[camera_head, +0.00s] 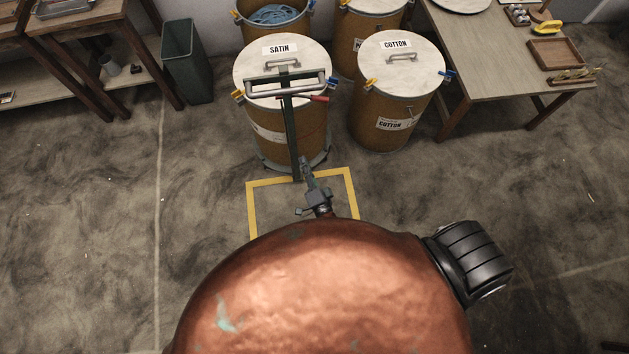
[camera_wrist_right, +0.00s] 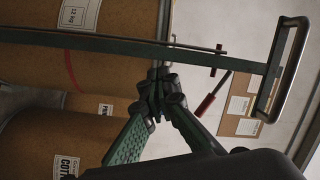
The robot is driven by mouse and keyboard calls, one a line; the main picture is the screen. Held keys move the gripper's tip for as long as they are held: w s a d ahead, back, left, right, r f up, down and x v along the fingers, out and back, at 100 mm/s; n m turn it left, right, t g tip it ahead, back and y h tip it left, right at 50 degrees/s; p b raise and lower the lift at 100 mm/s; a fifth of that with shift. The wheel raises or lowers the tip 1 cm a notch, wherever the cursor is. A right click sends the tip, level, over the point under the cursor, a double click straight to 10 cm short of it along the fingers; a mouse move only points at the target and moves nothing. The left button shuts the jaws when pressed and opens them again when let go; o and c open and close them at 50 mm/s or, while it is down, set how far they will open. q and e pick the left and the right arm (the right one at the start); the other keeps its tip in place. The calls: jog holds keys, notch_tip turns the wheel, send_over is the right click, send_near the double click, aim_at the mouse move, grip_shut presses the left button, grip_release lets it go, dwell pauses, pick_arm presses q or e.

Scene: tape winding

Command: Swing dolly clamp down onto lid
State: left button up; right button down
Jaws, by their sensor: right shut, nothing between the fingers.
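The drum marked SATIN (camera_head: 288,135) stands upright with its pale lid (camera_head: 258,60) on. A dark green dolly post (camera_head: 291,140) rises in front of it, with a grey bar handle (camera_head: 320,83) at its top. The clamp's red grip (camera_head: 318,98) sticks out to the right near the post top; it also shows in the right wrist view (camera_wrist_right: 205,104). My right gripper (camera_head: 304,162) is shut and empty, low in front of the post. In the right wrist view its fingertips (camera_wrist_right: 160,76) are close to the post; I cannot tell whether they touch. My left gripper is out of view.
The COTTON drum (camera_head: 390,105) stands to the right of the SATIN drum, with more drums behind. A table (camera_head: 475,60) is at the right, a bin (camera_head: 187,62) at the left. Yellow floor tape (camera_head: 253,210) lies before the dolly. Open floor spreads on both sides.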

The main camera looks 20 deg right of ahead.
jog(key=s+f+n+g+y+p, duration=0.1)
jog(key=s+f+n, duration=0.4)
jog(key=f, duration=0.8)
jog(key=s+g+y, duration=0.1)
jog(key=g, duration=0.1)
jog(key=shift+s+d+f+n+g, duration=0.15)
jog(key=shift+s+d+n+g, duration=0.15)
jog(key=shift+d+n, duration=0.1)
